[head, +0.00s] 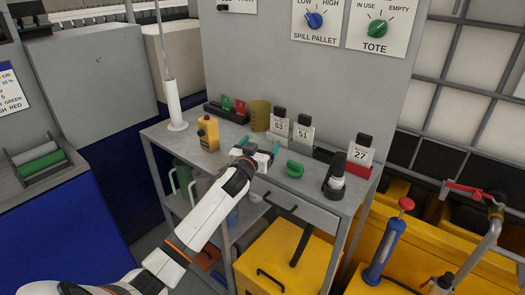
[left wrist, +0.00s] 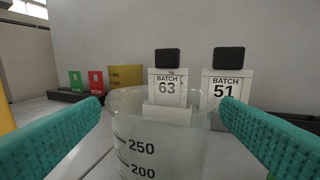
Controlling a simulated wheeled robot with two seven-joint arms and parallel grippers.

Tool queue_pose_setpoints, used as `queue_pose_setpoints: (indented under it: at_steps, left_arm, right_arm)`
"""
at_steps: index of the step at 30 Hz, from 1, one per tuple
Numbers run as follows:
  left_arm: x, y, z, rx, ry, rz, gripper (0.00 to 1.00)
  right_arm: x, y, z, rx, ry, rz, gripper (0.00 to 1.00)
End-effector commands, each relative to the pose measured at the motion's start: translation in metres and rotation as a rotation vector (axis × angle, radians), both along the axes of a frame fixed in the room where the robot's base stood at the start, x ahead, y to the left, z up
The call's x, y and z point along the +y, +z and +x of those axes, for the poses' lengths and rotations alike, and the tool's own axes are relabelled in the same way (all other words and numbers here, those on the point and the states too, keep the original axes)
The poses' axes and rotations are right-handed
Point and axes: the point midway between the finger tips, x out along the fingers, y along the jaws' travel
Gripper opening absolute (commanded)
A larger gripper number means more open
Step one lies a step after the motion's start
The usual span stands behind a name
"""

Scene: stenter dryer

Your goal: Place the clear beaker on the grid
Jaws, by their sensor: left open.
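The clear beaker (left wrist: 165,150) stands upright in the left wrist view, with 250 and 200 marks on its side. My left gripper (head: 260,148) is over the grey bench in the head view. Its teal fingers (left wrist: 162,104) are open, one on each side of the beaker. I cannot tell whether they touch it. In the head view the beaker is mostly hidden by my gripper. I cannot make out a grid for the beaker on the bench. My right gripper is not in view.
On the bench (head: 165,137) stand a yellow handheld device (head: 208,133), a yellow cup (head: 260,115), batch holders 63 (head: 279,126) and 51 (head: 302,133), a green object (head: 295,169) and a black-and-white item (head: 336,181). A white pole (head: 174,105) rises at the back left corner.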

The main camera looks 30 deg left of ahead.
Motion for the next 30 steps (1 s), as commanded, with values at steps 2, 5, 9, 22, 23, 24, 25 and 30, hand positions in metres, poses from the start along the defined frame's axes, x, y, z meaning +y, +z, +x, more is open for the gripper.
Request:
queue_pose_setpoints:
  at_steps: [2,5,9,22,23,24,25,30]
  left_arm:
    - [0.002,0.001,0.011,0.001,0.001,0.000,0.86]
    - [0.004,0.001,0.020,0.000,0.000,0.001,0.86]
    - [0.005,0.000,0.023,0.000,-0.001,0.000,0.86]
    - [0.005,0.000,0.023,0.001,-0.001,0.000,0.42]
    - [0.005,0.000,0.023,0.001,-0.001,0.000,0.38]
    - [0.005,0.000,0.023,0.000,-0.001,0.000,0.34]
    - [0.005,0.000,0.023,0.000,-0.001,0.000,0.34]
    - [0.005,0.002,0.023,-0.001,-0.001,0.000,0.34]
  right_arm:
    - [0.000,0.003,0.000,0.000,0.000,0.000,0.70]
    - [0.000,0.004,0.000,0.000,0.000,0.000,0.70]
    - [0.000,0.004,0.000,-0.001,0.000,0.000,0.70]
    - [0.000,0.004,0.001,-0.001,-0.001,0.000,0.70]
    - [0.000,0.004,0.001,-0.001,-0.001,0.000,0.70]
    - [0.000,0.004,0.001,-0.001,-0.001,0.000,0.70]
    - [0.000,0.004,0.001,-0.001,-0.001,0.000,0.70]
    - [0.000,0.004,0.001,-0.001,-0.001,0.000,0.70]
